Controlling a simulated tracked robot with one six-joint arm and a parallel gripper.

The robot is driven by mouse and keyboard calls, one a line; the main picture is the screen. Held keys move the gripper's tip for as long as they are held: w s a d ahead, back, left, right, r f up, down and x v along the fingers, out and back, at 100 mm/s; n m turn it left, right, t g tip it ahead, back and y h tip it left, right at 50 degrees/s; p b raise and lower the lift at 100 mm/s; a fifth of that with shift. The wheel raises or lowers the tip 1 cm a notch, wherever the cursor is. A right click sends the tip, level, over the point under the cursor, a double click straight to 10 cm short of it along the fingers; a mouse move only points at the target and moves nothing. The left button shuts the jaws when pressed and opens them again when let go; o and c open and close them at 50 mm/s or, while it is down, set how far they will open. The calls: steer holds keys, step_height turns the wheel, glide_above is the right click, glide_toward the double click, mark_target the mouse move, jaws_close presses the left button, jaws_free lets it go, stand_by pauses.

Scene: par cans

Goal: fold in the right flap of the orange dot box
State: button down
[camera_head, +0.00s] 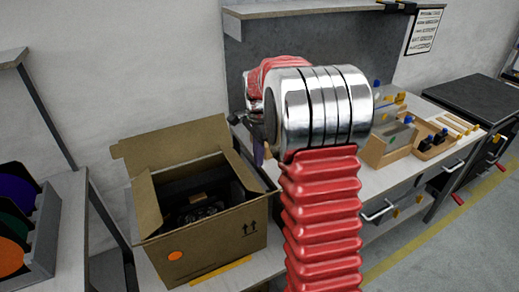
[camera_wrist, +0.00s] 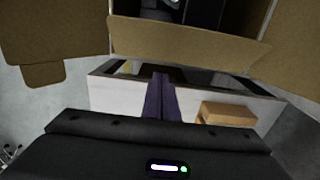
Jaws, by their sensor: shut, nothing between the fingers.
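The brown cardboard orange dot box (camera_head: 225,238) stands open at the left in the head view, with an orange dot on its front. Its right flap (camera_head: 244,171) stands up and leans outward; I take the near flap in the wrist view (camera_wrist: 185,40) to be the same one. The far flap (camera_head: 175,140) is raised, and the left flap (camera_head: 146,205) stands up. My gripper (camera_wrist: 160,78) is shut and empty, its purple fingers pointing at this near flap's edge. I cannot tell whether they touch it. In the head view, my arm hides most of the gripper.
Dark contents (camera_head: 200,200) lie in the box. A rack with coloured discs (camera_head: 12,215) is at far left. A shelf (camera_head: 300,10) hangs above the bench.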

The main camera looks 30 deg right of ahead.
steer(key=shift+d+r, duration=0.7)
step_height(320, 180, up, 9)
stand_by(0.9)
stand_by(0.4)
